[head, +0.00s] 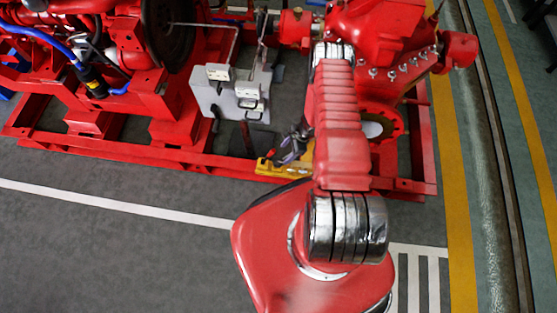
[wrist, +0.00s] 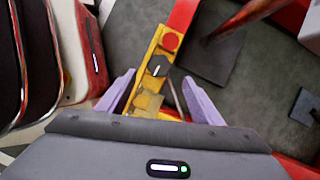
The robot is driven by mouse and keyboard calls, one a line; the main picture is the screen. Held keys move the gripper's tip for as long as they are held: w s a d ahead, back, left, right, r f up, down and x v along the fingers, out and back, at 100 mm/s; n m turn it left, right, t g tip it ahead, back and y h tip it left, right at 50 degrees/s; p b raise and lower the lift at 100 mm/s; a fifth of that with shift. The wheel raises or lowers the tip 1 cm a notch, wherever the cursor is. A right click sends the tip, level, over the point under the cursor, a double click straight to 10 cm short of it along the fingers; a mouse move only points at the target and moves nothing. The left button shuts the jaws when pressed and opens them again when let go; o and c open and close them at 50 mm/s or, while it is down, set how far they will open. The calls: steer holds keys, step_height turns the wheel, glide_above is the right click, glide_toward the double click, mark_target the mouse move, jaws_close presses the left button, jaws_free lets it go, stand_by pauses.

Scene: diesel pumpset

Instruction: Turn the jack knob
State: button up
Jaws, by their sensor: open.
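A yellow jack (wrist: 152,52) lies on the red frame rail in the wrist view, with a red round disc (wrist: 170,41) near its far end. A dark knob (wrist: 158,67) with a pale pointer line sits on the jack. My gripper (wrist: 159,78) is open, with one purple finger on each side of the jack. The knob shows just ahead of the gap between the fingertips, and I cannot tell whether they touch it. In the head view the yellow jack (head: 268,168) is at the frame's front edge, with my gripper (head: 290,150) over it; the knob cannot be made out there.
The red base frame (head: 180,155) runs across the head view, carrying the engine (head: 110,40) and red pump (head: 375,40). A grey box (head: 232,92) stands behind the jack. Open grey floor (head: 110,250) lies in front.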

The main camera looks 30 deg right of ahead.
mark_target(278, 161)
steer(key=shift+x, duration=4.25)
steer(key=shift+c, duration=0.3)
steer(key=c, duration=1)
steer(key=shift+o, duration=0.2)
steer(key=shift+w+r+m+t+h, duration=0.15)
steer(key=shift+m+t, duration=0.3)
steer(key=shift+m, duration=0.7)
steer(key=shift+m+t+h, duration=0.25)
steer(key=shift+m+t, duration=0.2)
steer(key=shift+m, duration=0.7)
steer(key=shift+c, duration=0.2)
steer(key=shift+o, duration=0.2)
steer(key=o, duration=1)
steer(key=shift+s+a, duration=0.1)
steer(key=shift+s, duration=0.1)
